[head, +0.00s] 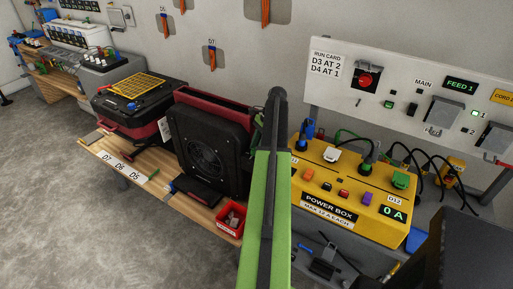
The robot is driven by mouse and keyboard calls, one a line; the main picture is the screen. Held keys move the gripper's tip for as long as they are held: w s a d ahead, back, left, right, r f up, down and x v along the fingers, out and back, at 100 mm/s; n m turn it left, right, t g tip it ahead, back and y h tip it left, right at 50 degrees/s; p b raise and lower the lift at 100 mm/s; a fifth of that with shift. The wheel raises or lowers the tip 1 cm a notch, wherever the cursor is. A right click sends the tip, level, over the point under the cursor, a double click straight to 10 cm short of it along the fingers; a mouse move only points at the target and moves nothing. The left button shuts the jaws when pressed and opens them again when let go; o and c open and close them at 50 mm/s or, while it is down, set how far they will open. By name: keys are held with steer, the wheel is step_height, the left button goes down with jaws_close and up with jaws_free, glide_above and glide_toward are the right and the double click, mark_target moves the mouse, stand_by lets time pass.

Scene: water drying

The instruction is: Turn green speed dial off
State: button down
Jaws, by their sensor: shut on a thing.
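My green arm link (265,215) rises through the middle of the picture to a dark joint (277,96). My gripper does not show; the arm hides what lies behind it. I cannot make out a green speed dial for certain. A black fan unit with a round grille (206,150) and a red body stands on the wooden bench just left of my arm. A small dark and green patch (257,133) shows between the fan unit and my arm, too small to identify.
A yellow power box (345,222) with plugs and a "0 A" display stands right of my arm. A white panel (390,85) with switches is behind it. A red bin (231,220) sits at the front edge of the wooden bench (195,213). Floor at left is clear.

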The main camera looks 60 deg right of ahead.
stand_by(0.4)
steer(key=c, duration=1)
jaws_free()
steer(key=p+v, duration=1.6)
steer(key=v, duration=0.1)
steer(key=shift+r, duration=0.15)
steer(key=shift+d, duration=0.1)
